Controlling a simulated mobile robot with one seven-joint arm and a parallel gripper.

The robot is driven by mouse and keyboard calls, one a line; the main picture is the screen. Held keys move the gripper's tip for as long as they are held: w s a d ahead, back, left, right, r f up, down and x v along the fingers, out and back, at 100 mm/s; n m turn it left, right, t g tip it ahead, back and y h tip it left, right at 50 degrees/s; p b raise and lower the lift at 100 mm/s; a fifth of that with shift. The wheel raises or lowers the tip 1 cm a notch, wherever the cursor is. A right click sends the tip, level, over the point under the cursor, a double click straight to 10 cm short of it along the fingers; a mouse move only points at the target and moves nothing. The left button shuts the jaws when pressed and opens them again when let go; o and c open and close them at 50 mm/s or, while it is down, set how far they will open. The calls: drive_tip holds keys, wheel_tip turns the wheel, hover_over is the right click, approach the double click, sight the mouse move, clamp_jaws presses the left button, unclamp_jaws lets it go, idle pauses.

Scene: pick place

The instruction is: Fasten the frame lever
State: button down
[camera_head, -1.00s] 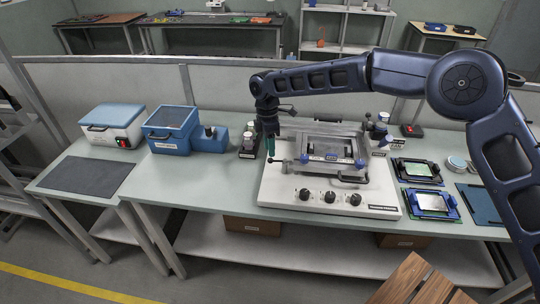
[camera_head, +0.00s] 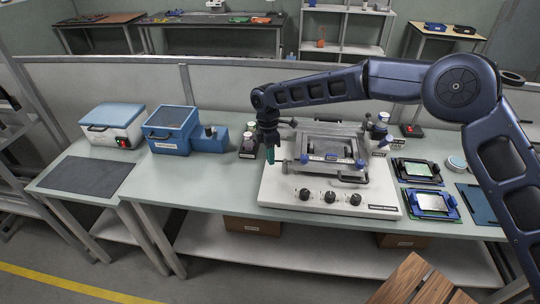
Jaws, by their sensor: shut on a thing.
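The white machine (camera_head: 278,196) stands on the bench and carries a grey metal frame (camera_head: 352,184) with a front handle and blue knobs. The frame lever (camera_head: 281,163) is a thin rod at the frame's left side; its dark knob end is mostly hidden by my gripper. My gripper (camera_head: 270,159) points down at the machine's left edge, with teal fingers shut on the lever's end. The fingers are small here, so the exact hold is hard to see.
Dark bottles (camera_head: 248,147) stand just left of my gripper. A blue box (camera_head: 172,131) and a white box (camera_head: 112,127) are further left. Blue-framed boards (camera_head: 432,204) lie right of the machine. The front left of the bench (camera_head: 200,185) is clear.

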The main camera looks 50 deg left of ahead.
drive_tip(key=shift+w+a+m, duration=0.2)
drive_tip(key=shift+a+m, duration=0.05)
drive_tip(key=shift+m, duration=0.45)
drive_tip(key=shift+w+a+m, duration=0.2)
drive_tip(key=shift+m, duration=0.5)
drive_tip(key=c, duration=1.3)
unclamp_jaws()
drive_tip(key=shift+r, duration=0.15)
wheel_tip(320, 180, up, 10)
drive_tip(key=w+a, duration=0.1)
drive_tip(key=shift+a+r, duration=0.2)
drive_tip(key=shift+a, duration=0.15)
drive_tip(key=shift+w, duration=0.1)
